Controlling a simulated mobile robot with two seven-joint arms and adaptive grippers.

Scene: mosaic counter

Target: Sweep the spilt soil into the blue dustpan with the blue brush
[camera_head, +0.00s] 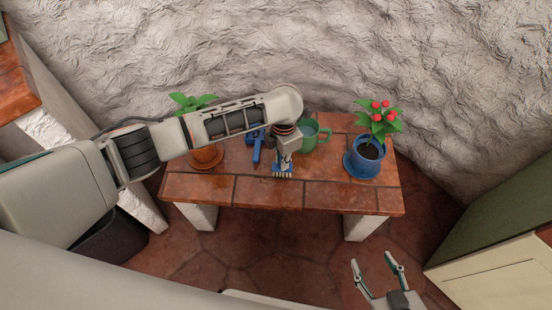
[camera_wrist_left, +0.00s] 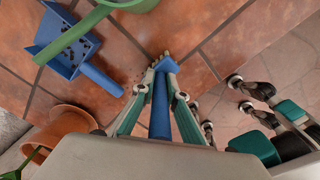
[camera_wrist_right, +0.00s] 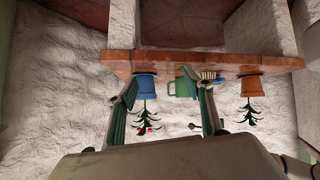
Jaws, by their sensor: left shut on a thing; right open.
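The blue brush (camera_wrist_left: 161,108) is shut between the fingers of my left gripper (camera_wrist_left: 160,68), its pale bristles down by the counter tiles. In the head view my left gripper (camera_head: 284,160) is over the middle of the counter, with the brush (camera_head: 283,170) below it. The blue dustpan (camera_wrist_left: 60,62) lies left of the brush in the left wrist view, apart from it. Dark soil crumbs (camera_wrist_left: 84,46) lie in the pan, and a few specks show on the tiles near the bristles. The dustpan's handle (camera_head: 257,148) shows in the head view. My right gripper (camera_head: 378,268) is open and empty, in front of the counter.
A blue pot (camera_head: 366,164) with a red-flowered plant stands on the right. A terracotta pot (camera_head: 206,157) stands on the left. The counter's front strip is clear.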

